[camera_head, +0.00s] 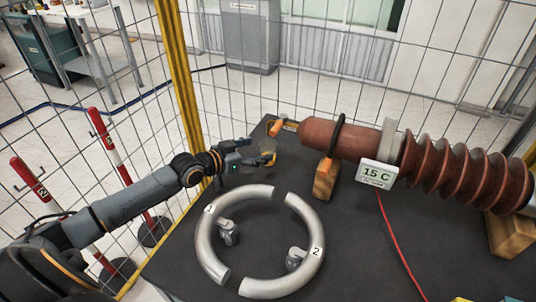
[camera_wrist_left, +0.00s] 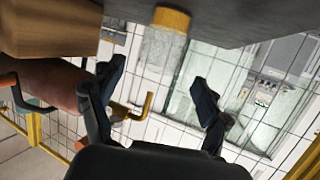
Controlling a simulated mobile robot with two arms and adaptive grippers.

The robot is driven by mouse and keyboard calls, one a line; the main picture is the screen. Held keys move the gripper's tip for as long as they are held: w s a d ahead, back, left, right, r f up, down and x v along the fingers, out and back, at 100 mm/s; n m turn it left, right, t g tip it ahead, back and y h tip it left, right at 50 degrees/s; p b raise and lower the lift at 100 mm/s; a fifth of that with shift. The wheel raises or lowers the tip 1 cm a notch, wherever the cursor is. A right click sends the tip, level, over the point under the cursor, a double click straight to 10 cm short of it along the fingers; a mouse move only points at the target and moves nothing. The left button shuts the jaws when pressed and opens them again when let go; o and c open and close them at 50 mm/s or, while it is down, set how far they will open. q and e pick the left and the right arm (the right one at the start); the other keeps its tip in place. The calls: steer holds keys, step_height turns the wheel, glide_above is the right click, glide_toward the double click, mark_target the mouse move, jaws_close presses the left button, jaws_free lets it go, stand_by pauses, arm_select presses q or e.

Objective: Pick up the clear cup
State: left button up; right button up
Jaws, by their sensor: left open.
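The clear cup (camera_head: 268,146) stands on the dark table near its far edge, small and partly overlapped by my left gripper (camera_head: 257,152). It looks see-through with a yellowish tint. In the left wrist view, which is turned upside down, the cup (camera_wrist_left: 164,48) hangs from the table surface, with a yellow-orange band (camera_wrist_left: 172,18) at its table end. My left gripper (camera_wrist_left: 157,82) is open there, its two dark fingers spread on either side of the cup's direction. The cup appears ahead of the fingertips, and I see no contact. My right gripper is not in view.
A large red-brown ribbed bushing (camera_head: 460,172) lies on wooden blocks (camera_head: 326,180) right of the cup. A split metal ring (camera_head: 205,240) lies nearer. A red cable (camera_head: 398,247) crosses the table (camera_head: 360,265). A wire fence with a yellow post (camera_head: 178,80) stands behind.

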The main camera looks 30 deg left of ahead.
mark_target(274, 143)
arm_select(q)
steer(key=x, duration=0.4)
steer(key=shift+w+d+r+p, duration=0.15)
steer(key=shift+w+r+p, duration=0.1)
steer(key=shift+w+p, duration=0.1)
steer(key=shift+w+f, duration=0.15)
steer(key=c, duration=1.3)
steer(key=shift+o, duration=0.2)
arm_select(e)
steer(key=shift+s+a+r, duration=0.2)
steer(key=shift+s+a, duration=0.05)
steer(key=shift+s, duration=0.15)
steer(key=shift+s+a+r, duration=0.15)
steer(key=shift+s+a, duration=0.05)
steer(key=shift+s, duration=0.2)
